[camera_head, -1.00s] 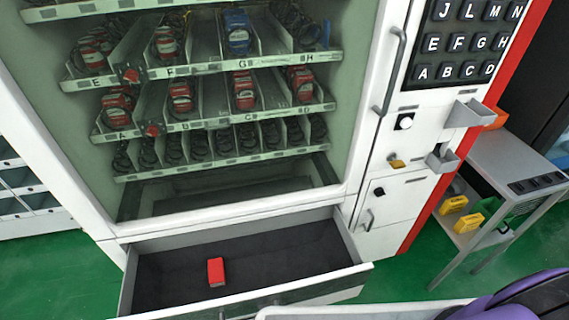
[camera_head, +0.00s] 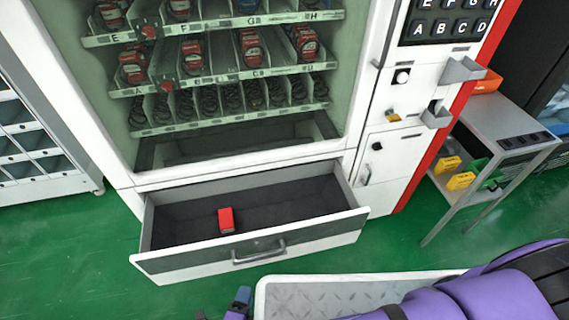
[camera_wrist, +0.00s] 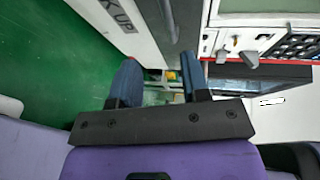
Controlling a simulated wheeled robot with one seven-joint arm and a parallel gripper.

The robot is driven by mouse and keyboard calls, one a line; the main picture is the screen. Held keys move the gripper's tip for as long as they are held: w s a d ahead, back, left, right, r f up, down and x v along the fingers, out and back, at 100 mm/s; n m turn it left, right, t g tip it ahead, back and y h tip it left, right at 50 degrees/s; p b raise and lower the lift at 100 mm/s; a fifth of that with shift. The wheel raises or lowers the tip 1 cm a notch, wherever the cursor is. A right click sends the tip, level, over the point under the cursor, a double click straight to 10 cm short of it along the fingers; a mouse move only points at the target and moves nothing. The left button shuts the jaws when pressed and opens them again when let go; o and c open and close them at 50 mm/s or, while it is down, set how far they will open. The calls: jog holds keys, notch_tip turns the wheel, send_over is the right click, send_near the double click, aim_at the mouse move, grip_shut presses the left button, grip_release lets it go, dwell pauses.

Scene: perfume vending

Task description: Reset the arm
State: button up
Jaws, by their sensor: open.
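My gripper (camera_wrist: 158,78) shows in the wrist view with its two blue fingers apart and nothing held between them. In the head view the blue tips of my gripper (camera_head: 222,307) just enter at the bottom edge, in front of the drawer and apart from it. My purple arm (camera_head: 490,295) fills the lower right corner. A small red box (camera_head: 226,218) lies in the pulled-out dark drawer (camera_head: 290,205) at the foot of the white vending machine (camera_head: 120,155).
A grey side table (camera_head: 505,130) with yellow and green items on its lower shelf stands at the right. A white shelf rack (camera_head: 45,150) is at the left. Green floor (camera_head: 70,255) is clear at the lower left. The drawer front (camera_head: 270,250) sticks out.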

jog(key=w+r+m+g+h, duration=0.3)
jog(key=w+r+m, duration=0.4)
jog(key=r, duration=0.4)
jog(key=w+r+m+g+h, duration=0.3)
jog(key=w+r+m, duration=0.45)
jog(key=r, duration=0.45)
jog(key=w+d+r+m+g+y, duration=0.1)
jog(key=w+d+r+m+g, duration=0.25)
jog(key=d+r+m, duration=0.4)
jog(key=w+d+r+m+g, duration=0.3)
jog(key=w+d+r+m, duration=0.15)
jog(key=r, duration=0.65)
jog(key=s+d+r+m+g+y, duration=0.25)
jog(key=d+r+m+y, duration=0.25)
jog(key=d+r+m, duration=0.95)
jog(key=s+d+r+m+t+y, duration=0.1)
jog(key=s+d+r+m+t, duration=0.1)
jog(key=s+d+r+m, duration=0.3)
jog(key=s+d+r+m+t+y, duration=0.2)
jog(key=s+d+r+m, duration=0.3)
jog(key=s+d, duration=0.4)
jog(key=shift+s+d+m+t, duration=0.25)
jog(key=shift+d+m+t, duration=0.15)
jog(key=shift+d+t, duration=0.2)
